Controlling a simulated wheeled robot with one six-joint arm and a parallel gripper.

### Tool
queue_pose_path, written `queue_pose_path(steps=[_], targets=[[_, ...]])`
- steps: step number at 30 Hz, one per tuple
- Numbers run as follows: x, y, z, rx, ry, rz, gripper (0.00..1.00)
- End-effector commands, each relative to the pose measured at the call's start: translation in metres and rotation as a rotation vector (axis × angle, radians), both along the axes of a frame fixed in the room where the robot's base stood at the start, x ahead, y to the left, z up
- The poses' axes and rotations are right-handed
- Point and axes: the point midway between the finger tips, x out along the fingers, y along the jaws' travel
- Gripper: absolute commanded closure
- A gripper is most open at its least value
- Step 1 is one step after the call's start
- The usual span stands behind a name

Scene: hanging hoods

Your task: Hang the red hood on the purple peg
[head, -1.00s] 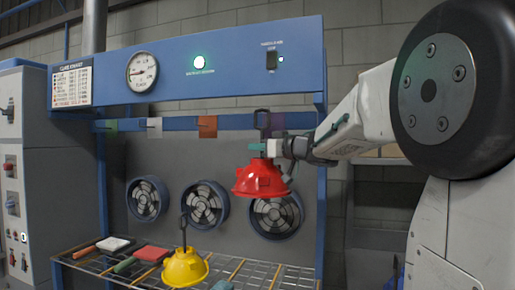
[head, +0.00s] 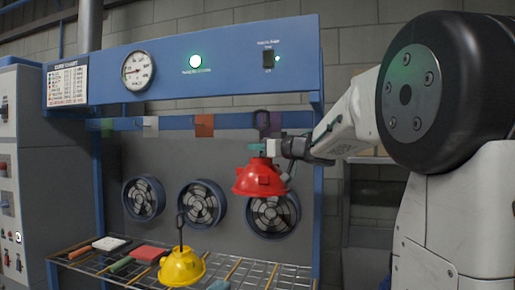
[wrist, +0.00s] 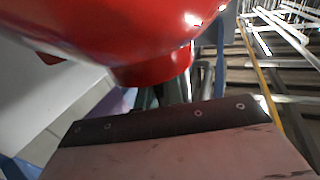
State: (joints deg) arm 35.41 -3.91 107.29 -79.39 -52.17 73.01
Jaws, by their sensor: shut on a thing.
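The red hood (head: 259,180) hangs upright, dome up, below my gripper (head: 258,148), with a dark hook (head: 262,121) rising above it. My gripper is shut on the hood's stem, just above the dome. The hook's top is in front of the blue rail, beside the purple plate (head: 278,121) that marks the purple peg. The peg itself is hidden or too dark to make out, and I cannot tell whether the hook touches it. In the wrist view the red hood (wrist: 130,30) fills the upper left; the fingertips are not clear there.
Green (head: 107,126), white (head: 150,126) and orange (head: 204,125) plates line the blue rail to the left. A yellow hood (head: 182,268) with an upright hook stands on the wire rack (head: 240,270) below. Three fans sit in the back panel. A blue post stands at right.

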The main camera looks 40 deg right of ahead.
Motion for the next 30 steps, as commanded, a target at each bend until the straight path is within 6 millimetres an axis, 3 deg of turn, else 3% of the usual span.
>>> queue_pose_path(steps=[30], targets=[[0.019,-0.024,0.001,0.0,-0.001,-0.001,1.0]])
